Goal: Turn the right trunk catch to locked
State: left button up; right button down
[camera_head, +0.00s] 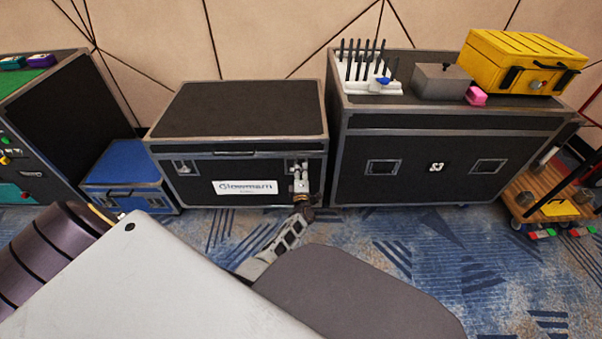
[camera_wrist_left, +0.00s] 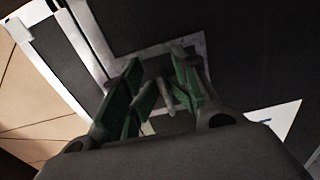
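The trunk (camera_head: 240,112) is a black case with metal edges and a white label on its front. Its left catch (camera_head: 183,167) shows clear on the front. The right catch (camera_head: 299,165) is at the front's right end, partly hidden by my left gripper (camera_head: 300,184). In the left wrist view, my left gripper (camera_wrist_left: 157,56) has its green-padded fingers apart, in front of the catch's metal plate (camera_wrist_left: 205,48). A small light grey piece, perhaps the catch's turning part, shows between the fingers; I cannot tell whether they touch it. My right gripper is not in view.
A larger black case (camera_head: 430,160) stands close on the right, carrying a yellow box (camera_head: 520,65), a grey box (camera_head: 441,80) and a pink item (camera_head: 476,96). A blue case (camera_head: 128,172) stands at the left. Carpet (camera_head: 400,240) is open in front.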

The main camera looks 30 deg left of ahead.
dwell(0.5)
pick_arm(q)
jog(key=shift+s+n, duration=0.1)
jog(key=shift+n, duration=0.2)
